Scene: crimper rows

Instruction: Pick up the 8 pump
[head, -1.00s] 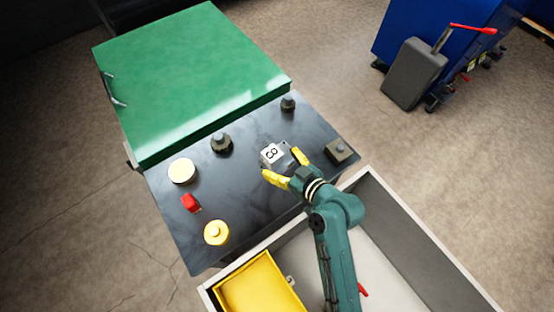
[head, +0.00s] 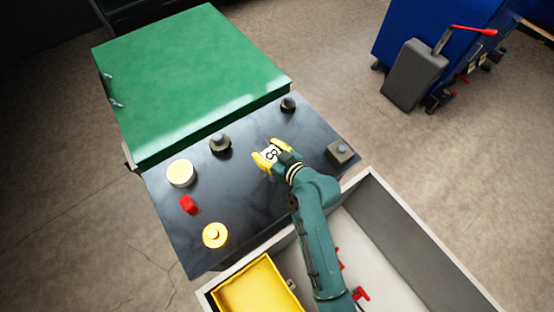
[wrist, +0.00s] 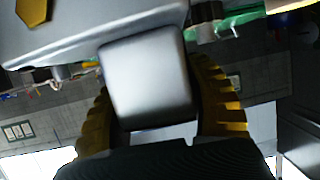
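The 8 pump (head: 272,154) is a grey block with a white face bearing a black 8, on the black table top, right of its middle. My gripper (head: 268,153) has its yellow fingers on either side of it. In the wrist view the pump shows as a smooth silver-grey block (wrist: 150,80) between the two ribbed yellow fingers, close in front of the palm. I see almost no gap at its sides, but whether the fingers press on it I cannot tell. The pump does not look clearly raised.
Around it on the table (head: 262,205) stand two dark knobbed parts (head: 220,145) (head: 288,104), a dark square part (head: 340,152), a cream cylinder (head: 180,173), a red block (head: 188,204) and a yellow round part (head: 215,235). A green lid (head: 195,80) lies behind; a yellow tray (head: 258,288) is in front.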

